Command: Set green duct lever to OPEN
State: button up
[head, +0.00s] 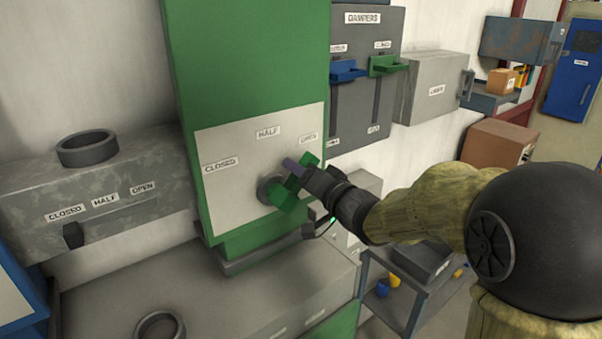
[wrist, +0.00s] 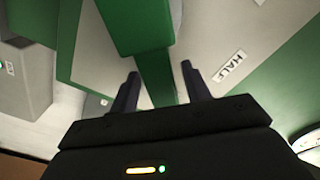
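The green duct lever (head: 309,159) is mounted on a round grey hub on a pale plate (head: 232,150) marked CLOSED, HALF and OPEN. In the head view it slants up and right from the hub, its upper end just below the OPEN label (head: 308,138). My gripper (head: 294,167) is at the lever and hides part of it. In the wrist view the lever (wrist: 140,25) shows large, and the fingers (wrist: 160,80) stand apart on either side of a green part. I cannot tell whether they touch it.
A grey box (head: 90,190) with its own CLOSED, HALF, OPEN slot is at left. The DAMPERS panel (head: 355,105) with blue and green handles is right of the duct. A grey cabinet (head: 250,290) lies below; a small cart (head: 405,295) stands lower right.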

jog(key=shift+s, duration=0.1)
jog(key=shift+s+d+f+b, duration=0.1)
jog(key=shift+s+d+b, duration=0.3)
jog(key=shift+d+b, duration=0.1)
jog(key=b+v, duration=0.4)
jog(key=v, duration=1.2)
jog(key=shift+b, duration=0.4)
jog(key=w+d+f+m+g+h+b, duration=0.1)
jog(key=d+f+h+b, duration=0.2)
jog(key=f, duration=0.4)
jog(key=w+d+f+h+b, duration=0.1)
jog(key=d+f+h, duration=0.25)
jog(key=f, duration=0.35)
jog(key=w+d+f+m+g+h+b, duration=0.1)
jog(key=w+d+f+h+b, duration=0.1)
jog(key=f+h, duration=0.35)
jog(key=s+f+n+g+b, duration=0.1)
jog(key=s+f+g, duration=0.3)
jog(key=f, duration=0.6)
jog(key=s+f+n+g+b, duration=0.2)
jog(key=s+f+g, duration=0.3)
jog(key=s+f, duration=0.4)
jog(key=shift+s+a+f+b, duration=0.2)
jog(key=shift+a+f+b, duration=0.2)
jog(key=shift+b, duration=0.15)
